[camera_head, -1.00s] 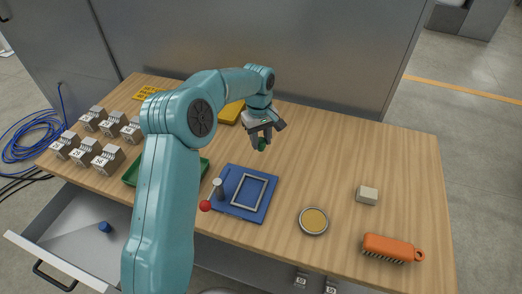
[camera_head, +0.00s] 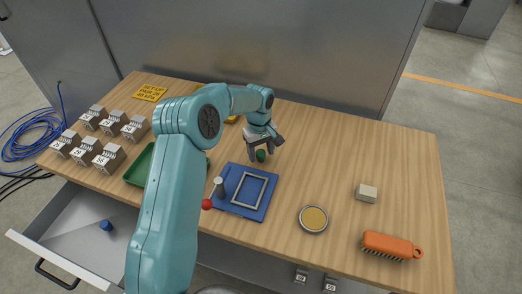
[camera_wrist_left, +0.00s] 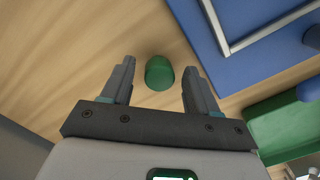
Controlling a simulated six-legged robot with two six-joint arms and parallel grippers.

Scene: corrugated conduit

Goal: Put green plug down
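The green plug (camera_head: 261,155) is on the wooden table, just behind the blue mat. In the left wrist view the green plug (camera_wrist_left: 159,73) lies in the gap between the fingertips, with a clear space on each side. My left gripper (camera_head: 262,152) is low over the table, fingers pointing down at the plug. It is open, its two fingers apart and not touching the plug. My right gripper is not in view.
A blue mat (camera_head: 228,203) with a grey frame and a red-knobbed lever is in front of the plug. A green tray (camera_head: 140,166), partly behind my arm, is to the left. A round tin (camera_head: 313,219), beige block (camera_head: 366,193) and orange brush (camera_head: 390,245) are to the right.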

